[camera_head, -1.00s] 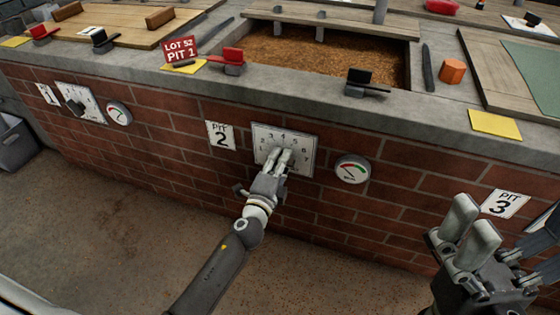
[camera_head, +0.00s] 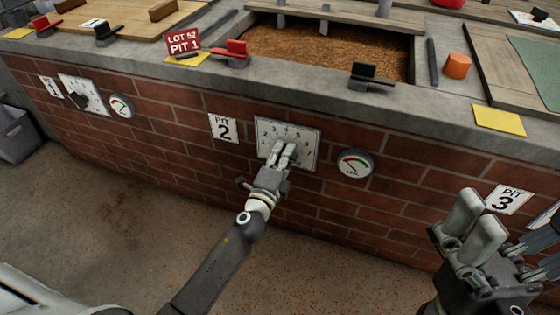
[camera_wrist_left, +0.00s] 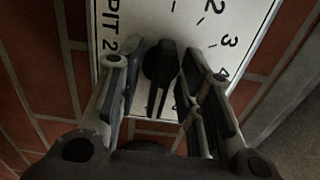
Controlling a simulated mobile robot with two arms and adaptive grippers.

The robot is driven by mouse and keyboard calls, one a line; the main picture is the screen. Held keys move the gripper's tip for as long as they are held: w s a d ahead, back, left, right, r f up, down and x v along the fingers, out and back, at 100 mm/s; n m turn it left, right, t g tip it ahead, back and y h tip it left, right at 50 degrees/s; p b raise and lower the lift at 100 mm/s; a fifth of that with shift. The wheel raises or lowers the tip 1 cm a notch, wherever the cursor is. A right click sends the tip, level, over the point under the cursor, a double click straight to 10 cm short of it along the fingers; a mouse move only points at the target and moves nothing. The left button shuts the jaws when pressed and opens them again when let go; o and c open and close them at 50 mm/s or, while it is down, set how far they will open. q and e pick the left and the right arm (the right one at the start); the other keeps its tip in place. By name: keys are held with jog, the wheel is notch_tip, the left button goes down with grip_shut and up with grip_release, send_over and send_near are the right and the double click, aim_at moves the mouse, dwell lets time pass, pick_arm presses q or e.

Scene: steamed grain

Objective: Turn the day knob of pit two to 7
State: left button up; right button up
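The pit two day plate (camera_head: 302,132) is a pale numbered dial on the brick wall, right of the PIT 2 sign (camera_head: 223,128). My left gripper (camera_head: 282,152) is in front of the plate and hides its knob in the head view. In the left wrist view the black day knob (camera_wrist_left: 160,65) sits between the two fingers of my left gripper (camera_wrist_left: 160,92), which are apart, one on each side. The right finger is very close to the knob; I cannot tell whether it touches. My right gripper (camera_head: 477,220) is open and empty at the lower right.
A round gauge (camera_head: 355,163) is right of the plate. The PIT 3 sign (camera_head: 508,199) is farther right. The ledge above holds a red clip (camera_head: 235,55), a black clip (camera_head: 368,77) and a yellow card (camera_head: 498,119).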

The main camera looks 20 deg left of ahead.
pick_arm(q)
jog(key=s, duration=1.2)
jog(key=shift+a, duration=0.2)
